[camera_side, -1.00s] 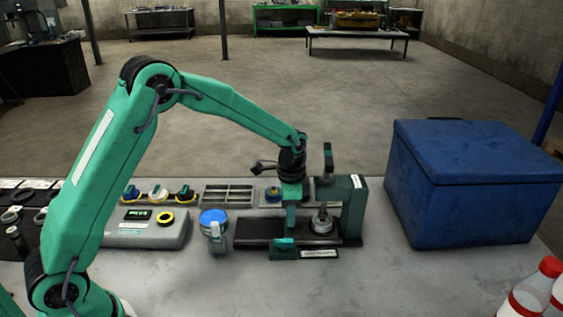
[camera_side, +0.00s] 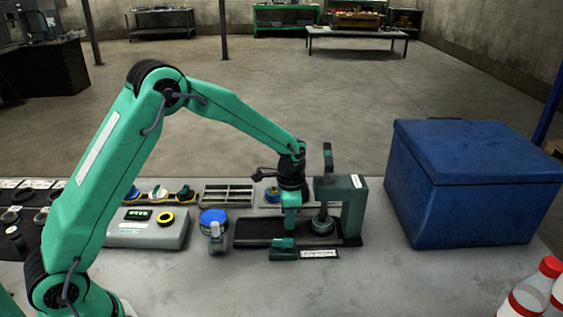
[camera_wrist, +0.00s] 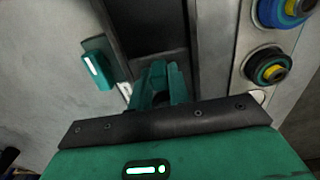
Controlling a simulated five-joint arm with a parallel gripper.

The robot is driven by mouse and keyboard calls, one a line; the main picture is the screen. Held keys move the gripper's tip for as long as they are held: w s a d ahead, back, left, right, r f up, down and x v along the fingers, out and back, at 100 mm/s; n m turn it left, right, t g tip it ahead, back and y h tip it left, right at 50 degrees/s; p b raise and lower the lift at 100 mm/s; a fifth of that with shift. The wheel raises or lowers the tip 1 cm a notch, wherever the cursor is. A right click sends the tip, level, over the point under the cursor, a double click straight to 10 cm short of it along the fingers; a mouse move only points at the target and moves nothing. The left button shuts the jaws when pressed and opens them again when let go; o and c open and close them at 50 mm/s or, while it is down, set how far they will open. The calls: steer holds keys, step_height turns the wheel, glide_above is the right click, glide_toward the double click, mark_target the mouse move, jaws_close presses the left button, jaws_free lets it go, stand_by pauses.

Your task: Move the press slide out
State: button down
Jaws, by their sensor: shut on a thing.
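The press (camera_side: 350,205) stands on the bench, with a dark upright frame at the right end of a long black base (camera_side: 255,232). A round metal part (camera_side: 321,224) sits under the press frame. My gripper (camera_side: 290,230) is over the base, just left of that part. In the wrist view my gripper's teal fingers (camera_wrist: 160,85) point down at the dark track (camera_wrist: 150,40) and are close together. They are shut on the press slide; the grip itself is mostly hidden. A teal block (camera_side: 284,246) lies at the base's front edge.
A grey box with a display (camera_side: 145,228) is further left. A large blue crate (camera_side: 470,185) stands right of the press.

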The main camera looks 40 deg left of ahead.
steer(key=shift+s+a, duration=1.55)
steer(key=shift+s, duration=0.05)
steer(key=shift+a, duration=0.1)
steer(key=shift+s+a, duration=1.5)
steer(key=shift+s, duration=0.05)
steer(key=shift+s+a+r, duration=0.1)
steer(key=shift+s+a, duration=1.15)
steer(key=shift+a, duration=0.05)
steer(key=c, duration=1.4)
jaws_free()
steer(key=shift+o, duration=0.2)
